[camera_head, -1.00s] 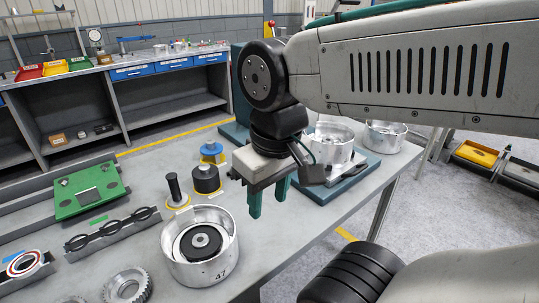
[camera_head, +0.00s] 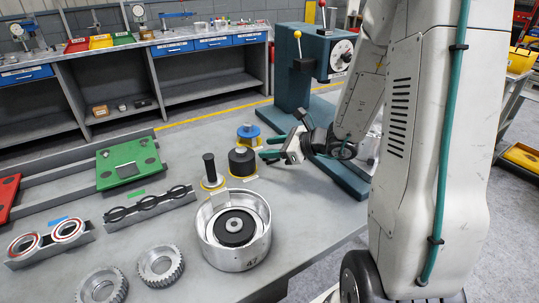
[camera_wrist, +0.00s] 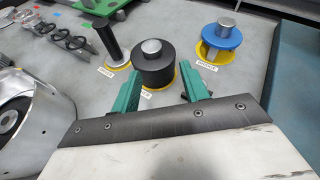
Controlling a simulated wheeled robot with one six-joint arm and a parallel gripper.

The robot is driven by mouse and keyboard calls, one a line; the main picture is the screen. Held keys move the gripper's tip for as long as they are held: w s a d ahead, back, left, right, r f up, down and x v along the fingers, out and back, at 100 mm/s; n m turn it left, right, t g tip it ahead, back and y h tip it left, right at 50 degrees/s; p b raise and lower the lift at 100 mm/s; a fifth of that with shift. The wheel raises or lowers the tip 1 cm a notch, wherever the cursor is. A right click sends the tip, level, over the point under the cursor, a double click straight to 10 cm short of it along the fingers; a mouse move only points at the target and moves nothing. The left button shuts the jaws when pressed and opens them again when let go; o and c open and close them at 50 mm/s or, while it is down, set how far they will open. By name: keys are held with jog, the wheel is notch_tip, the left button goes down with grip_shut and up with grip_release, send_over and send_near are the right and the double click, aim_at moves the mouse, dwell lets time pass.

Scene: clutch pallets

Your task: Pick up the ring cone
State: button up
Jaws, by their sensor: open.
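Three stand-alone tools sit on yellow discs on the grey table. The likeliest ring cone is the squat black cylinder with a silver top (camera_wrist: 153,66), also in the head view (camera_head: 242,163), but I cannot read its label to be sure. A slim black handle (camera_wrist: 109,42) stands to its left. In the head view my gripper (camera_head: 267,147) is right of the cylinder, tilted sideways.
A silver drum (camera_head: 257,252) with a black hub stands in front of the tools. A dark teal press (camera_head: 301,70) stands behind my arm. Gears (camera_head: 160,264), a rack of black rings (camera_head: 150,205) and a green plate (camera_head: 128,165) lie to the left.

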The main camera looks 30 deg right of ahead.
jog(key=d+f+m, duration=0.1)
jog(key=d+f+m+h, duration=0.1)
jog(key=d, duration=0.1)
jog(key=d+f+m+t+h, duration=0.1)
jog(key=shift+w+d+f, duration=0.2)
jog(key=shift+w+d, duration=0.05)
jog(key=shift+w, duration=0.15)
jog(key=shift+w+f+m+h, duration=0.3)
jog(key=shift+w+f+m, duration=0.2)
jog(key=shift+w+f, duration=0.35)
jog(key=x, duration=0.5)
jog(key=shift+w+r, duration=0.1)
jog(key=shift+w, duration=0.4)
grip_shut()
